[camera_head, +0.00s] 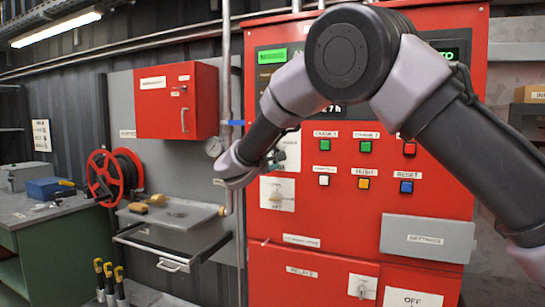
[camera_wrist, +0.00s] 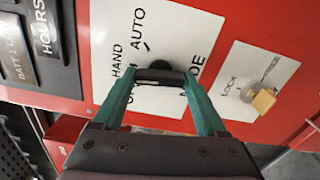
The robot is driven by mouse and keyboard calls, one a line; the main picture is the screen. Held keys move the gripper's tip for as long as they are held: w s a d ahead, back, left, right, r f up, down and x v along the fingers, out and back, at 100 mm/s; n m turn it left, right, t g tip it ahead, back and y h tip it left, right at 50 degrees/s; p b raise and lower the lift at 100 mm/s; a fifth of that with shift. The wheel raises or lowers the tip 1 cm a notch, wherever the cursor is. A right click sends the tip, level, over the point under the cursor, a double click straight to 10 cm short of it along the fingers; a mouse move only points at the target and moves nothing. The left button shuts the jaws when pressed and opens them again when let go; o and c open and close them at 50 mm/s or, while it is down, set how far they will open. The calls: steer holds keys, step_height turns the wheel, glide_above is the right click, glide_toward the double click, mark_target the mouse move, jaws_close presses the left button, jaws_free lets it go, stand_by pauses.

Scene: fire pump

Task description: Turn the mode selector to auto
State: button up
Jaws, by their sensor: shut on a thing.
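The mode selector (camera_wrist: 160,66) is a dark knob on a white plate (camera_wrist: 150,28) with the words HAND, AUTO and a partly hidden MODE. In the wrist view my gripper (camera_wrist: 161,77) has its two green fingers on either side of the knob's dark handle, shut on it. The fingers cover part of the plate and its lettering. Short black marks show by AUTO and HAND; I cannot tell which one the knob points at. In the head view my gripper (camera_head: 272,163) is at the red cabinet, and my arm hides most of the selector.
A yellow key (camera_wrist: 263,101) stands out from the LOCK plate (camera_wrist: 240,75) beside the selector. The red cabinet (camera_head: 345,220) has several coloured buttons right of my gripper. A grey vertical pipe (camera_head: 226,60) and a red hose reel (camera_head: 103,175) are to the left.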

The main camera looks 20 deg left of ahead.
steer(key=m, duration=1.1)
steer(key=shift+f, duration=0.1)
steer(key=shift+m, duration=0.4)
steer(key=o, duration=1.3)
steer(key=s, duration=1)
steer(key=shift+s+a, duration=0.4)
